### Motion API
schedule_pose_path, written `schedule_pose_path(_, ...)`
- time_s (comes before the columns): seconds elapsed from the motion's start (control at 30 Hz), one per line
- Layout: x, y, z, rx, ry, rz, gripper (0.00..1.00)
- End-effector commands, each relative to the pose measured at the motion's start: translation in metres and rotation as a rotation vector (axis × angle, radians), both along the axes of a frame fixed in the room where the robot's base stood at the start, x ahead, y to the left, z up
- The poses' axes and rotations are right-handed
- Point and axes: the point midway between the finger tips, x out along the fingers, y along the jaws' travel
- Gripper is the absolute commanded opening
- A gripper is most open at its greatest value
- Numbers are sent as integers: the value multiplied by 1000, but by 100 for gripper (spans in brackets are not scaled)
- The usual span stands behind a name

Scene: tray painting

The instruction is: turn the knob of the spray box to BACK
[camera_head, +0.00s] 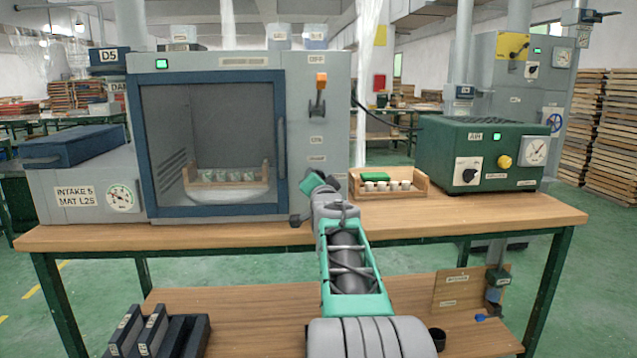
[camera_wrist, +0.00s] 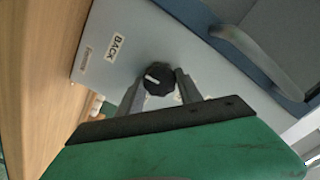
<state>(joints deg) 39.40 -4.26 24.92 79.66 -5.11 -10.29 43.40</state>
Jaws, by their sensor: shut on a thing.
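The spray box (camera_head: 215,75) is a grey cabinet with a blue-framed glass door, standing on the wooden bench. Its black knob (camera_wrist: 160,86) shows in the wrist view on the grey front panel. A short white mark on the knob points to the left and slightly up. The BACK label (camera_wrist: 117,47) is up and left of the knob, and the mark seems to point a little below it. My gripper (camera_wrist: 159,75) has one finger on each side of the knob and is shut on it. In the head view my gripper (camera_head: 318,184) hides the knob.
A small wooden rack (camera_head: 410,190) with white cups stands just right of my gripper. Farther right is a green air unit (camera_head: 450,150) with a knob and gauge. The door handle (camera_wrist: 245,45) is near my gripper in the wrist view. A rack of cups (camera_head: 225,180) is inside the box.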

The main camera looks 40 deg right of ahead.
Motion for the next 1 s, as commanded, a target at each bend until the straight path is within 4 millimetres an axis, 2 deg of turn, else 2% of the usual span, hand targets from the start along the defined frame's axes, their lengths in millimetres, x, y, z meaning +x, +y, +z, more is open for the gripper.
schedule_pose_path(0.53, -1, -1, -1, 25, -15, -2, 2)
schedule_pose_path(0.57, -1, -1, -1, 25, -15, -2, 44)
schedule_pose_path(0.8, 0, 0, -1, 24, -15, 0, 63)
schedule_pose_path(1.0, 0, 0, 0, 23, -15, 1, 64)
